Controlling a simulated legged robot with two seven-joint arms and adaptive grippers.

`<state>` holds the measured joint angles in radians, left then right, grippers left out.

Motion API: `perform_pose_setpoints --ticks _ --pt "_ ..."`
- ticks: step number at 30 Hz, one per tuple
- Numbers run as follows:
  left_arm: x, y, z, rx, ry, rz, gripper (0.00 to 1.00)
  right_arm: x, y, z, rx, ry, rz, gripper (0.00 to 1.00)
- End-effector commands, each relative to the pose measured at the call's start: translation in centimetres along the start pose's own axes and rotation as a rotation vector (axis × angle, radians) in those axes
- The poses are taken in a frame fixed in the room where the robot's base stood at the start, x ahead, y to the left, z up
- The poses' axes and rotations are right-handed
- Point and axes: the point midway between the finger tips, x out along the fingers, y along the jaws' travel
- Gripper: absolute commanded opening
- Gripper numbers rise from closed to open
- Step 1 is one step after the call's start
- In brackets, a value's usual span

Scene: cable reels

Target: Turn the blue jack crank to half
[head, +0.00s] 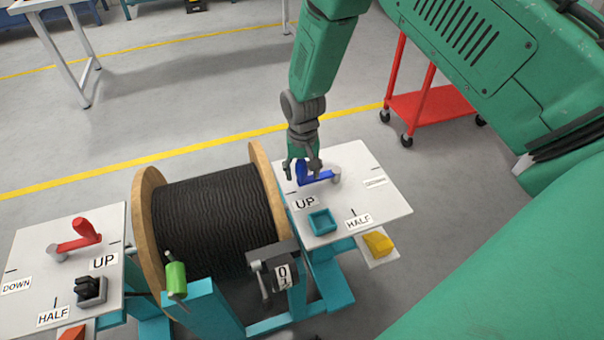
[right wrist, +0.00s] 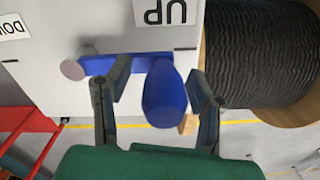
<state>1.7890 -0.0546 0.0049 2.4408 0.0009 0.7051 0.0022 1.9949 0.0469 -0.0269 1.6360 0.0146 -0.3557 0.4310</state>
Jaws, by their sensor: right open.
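The blue jack crank (head: 322,177) is on the white right-hand panel (head: 385,195). Its arm runs left from a grey hub (head: 336,174) to an upright blue handle (head: 301,172), on the side of the UP label (head: 305,202). The HALF label (head: 358,221) is at the panel's near edge. My right gripper (head: 304,165) is over the handle. In the right wrist view the blue handle (right wrist: 164,95) stands between the open fingers (right wrist: 160,100), with a gap visible on both sides. My left gripper is not in view.
A cable reel (head: 205,220) stands left of the panel. A red crank (head: 76,240) is on the left panel (head: 30,245). A red cart (head: 435,108) stands behind.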

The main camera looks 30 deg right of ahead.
Motion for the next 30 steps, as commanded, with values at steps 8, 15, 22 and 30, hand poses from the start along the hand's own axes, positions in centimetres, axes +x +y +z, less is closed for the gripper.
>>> perform_pose_setpoints --ticks 8,15,22,30 --pt "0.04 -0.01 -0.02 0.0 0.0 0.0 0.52 0.35 -0.05 0.0 -0.001 0.001 0.0 0.49" --pt "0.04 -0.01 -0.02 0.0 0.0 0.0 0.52 0.36 -0.04 -0.01 -0.001 0.0 -0.001 0.0" --pt "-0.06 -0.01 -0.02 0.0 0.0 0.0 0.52 0.34 -0.02 0.02 -0.007 0.001 -0.001 0.0" --pt "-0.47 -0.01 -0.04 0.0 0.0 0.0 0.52 0.31 0.12 0.4 -0.046 0.001 0.0 0.0"
